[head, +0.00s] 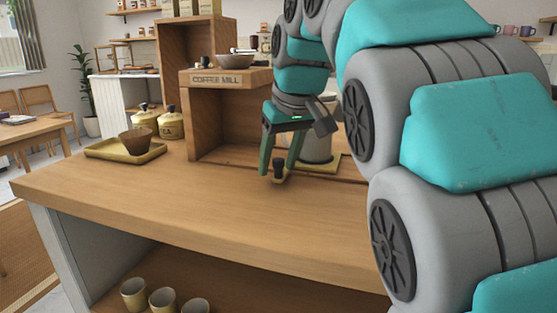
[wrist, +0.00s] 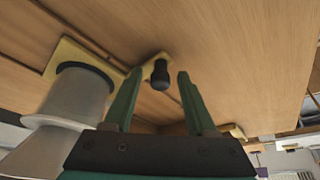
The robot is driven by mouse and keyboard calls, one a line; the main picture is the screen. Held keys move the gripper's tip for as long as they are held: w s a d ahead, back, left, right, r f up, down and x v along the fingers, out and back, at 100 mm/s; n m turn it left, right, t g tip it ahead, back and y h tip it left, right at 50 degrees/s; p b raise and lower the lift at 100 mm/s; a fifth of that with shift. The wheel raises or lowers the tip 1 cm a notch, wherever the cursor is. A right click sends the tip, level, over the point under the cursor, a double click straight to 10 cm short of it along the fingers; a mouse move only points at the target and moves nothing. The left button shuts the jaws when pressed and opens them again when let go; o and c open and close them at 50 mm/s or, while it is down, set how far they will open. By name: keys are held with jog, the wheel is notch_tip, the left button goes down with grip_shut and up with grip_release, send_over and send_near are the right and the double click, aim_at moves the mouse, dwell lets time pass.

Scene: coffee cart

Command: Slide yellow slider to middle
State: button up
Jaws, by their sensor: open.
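The yellow slider is a small yellow piece (head: 277,180) with a dark upright knob (head: 279,165), set on the wooden counter in front of the coffee mill stand. In the wrist view the dark knob (wrist: 160,77) stands on its yellow piece (wrist: 150,66). My gripper (head: 280,172) is open and points down, with its teal fingers on either side of the knob. In the wrist view the knob shows between the fingertips, with a gap on each side. I cannot tell exactly how deep the knob sits between the fingers.
A grey canister (head: 317,148) on a yellow plate stands right behind my gripper; it is close in the wrist view (wrist: 75,100). A groove runs along the counter there. The wooden mill stand (head: 198,110) and a yellow tray (head: 100,151) with a brown cup are left. The front counter is clear.

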jog(key=p+v, duration=0.1)
jog(key=v, duration=0.6)
jog(key=shift+r+p, duration=0.3)
jog(key=shift+r, duration=0.1)
jog(key=shift+s, duration=0.2)
